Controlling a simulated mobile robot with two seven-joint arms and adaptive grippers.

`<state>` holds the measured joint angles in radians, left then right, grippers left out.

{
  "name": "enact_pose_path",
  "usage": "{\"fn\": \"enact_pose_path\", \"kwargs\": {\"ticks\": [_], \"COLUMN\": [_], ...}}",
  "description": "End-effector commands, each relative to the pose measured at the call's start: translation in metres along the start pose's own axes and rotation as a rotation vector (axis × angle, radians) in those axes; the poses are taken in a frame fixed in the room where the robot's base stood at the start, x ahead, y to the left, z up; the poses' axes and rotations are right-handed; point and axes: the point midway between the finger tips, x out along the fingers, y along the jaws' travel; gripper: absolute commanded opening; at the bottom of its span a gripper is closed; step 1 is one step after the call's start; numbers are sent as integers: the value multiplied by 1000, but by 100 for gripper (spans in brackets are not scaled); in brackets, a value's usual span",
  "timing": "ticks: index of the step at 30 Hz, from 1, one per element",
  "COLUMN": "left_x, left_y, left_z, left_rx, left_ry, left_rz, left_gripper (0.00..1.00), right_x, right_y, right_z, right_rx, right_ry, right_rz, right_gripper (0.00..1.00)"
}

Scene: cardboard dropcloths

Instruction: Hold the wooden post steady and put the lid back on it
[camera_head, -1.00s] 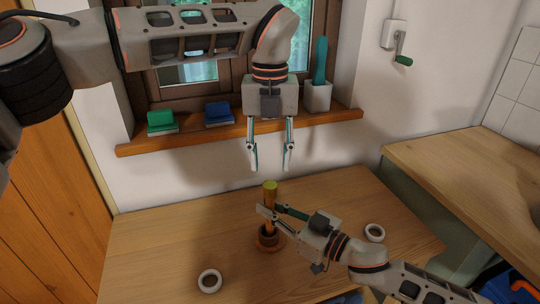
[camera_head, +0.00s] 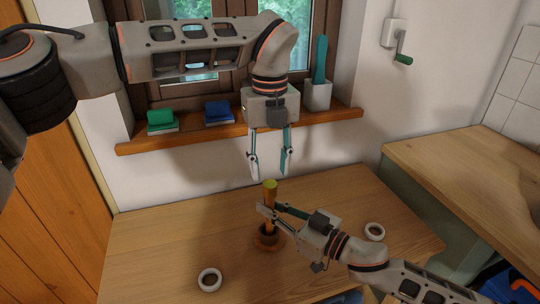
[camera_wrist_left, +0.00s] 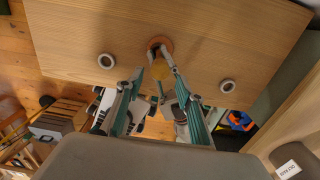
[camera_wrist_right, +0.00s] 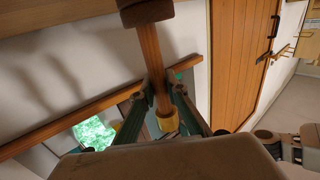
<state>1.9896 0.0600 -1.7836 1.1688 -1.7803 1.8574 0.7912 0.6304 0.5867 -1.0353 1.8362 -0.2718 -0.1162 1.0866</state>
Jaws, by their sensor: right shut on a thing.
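The wooden post (camera_head: 270,220) stands upright on the table, with a dark collar and a round orange-brown base (camera_head: 268,244) at its foot. A yellow cap-like piece (camera_head: 270,184) is at its top; I cannot tell whether this is a separate lid. It also shows in the right wrist view (camera_wrist_right: 167,120). My right gripper (camera_head: 268,208) is shut on the post below the yellow piece. My left gripper (camera_head: 270,176) is open and empty, pointing down just above the post top. In the left wrist view the yellow top (camera_wrist_left: 160,68) appears between its fingertips (camera_wrist_left: 156,54).
Two white rings lie on the table, one front left (camera_head: 210,279) and one right (camera_head: 375,231). The windowsill (camera_head: 240,131) behind holds green and blue items and a white pot (camera_head: 318,95). A counter (camera_head: 470,165) stands at right. The table's left side is clear.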

Motion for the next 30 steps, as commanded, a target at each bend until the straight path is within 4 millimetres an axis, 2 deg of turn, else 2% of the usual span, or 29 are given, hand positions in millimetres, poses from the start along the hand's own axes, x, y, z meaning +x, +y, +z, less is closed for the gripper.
{"fn": "enact_pose_path", "kwargs": {"ticks": [3, 10, 15, 23, 27, 28, 30], "left_x": [20, 47, 54, 55, 55, 55, 55], "left_y": [0, 0, 0, 0, 0, 0, 0], "left_z": [0, 0, 0, 0, 0, 0, 0], "left_rx": [1, 0, 0, 0, 0, 0, 0], "left_ry": [3, 0, 0, 0, -1, -1, -1], "left_rz": [1, 0, 0, 0, 0, 0, 0], "left_gripper": [37, 37, 37, 37, 3, 0, 0], "right_x": [0, 0, 0, 0, 0, 0, 0], "right_y": [0, 0, 0, 0, 0, 0, 0], "right_z": [0, 0, 0, 0, 0, 0, 0], "right_rx": [0, 0, 0, 0, 0, 0, 0], "right_ry": [0, 0, 0, 0, 0, 0, 0], "right_rz": [0, 0, 0, 0, 0, 0, 0], "right_gripper": [0, 0, 0, 0, 0, 0, 0]}}
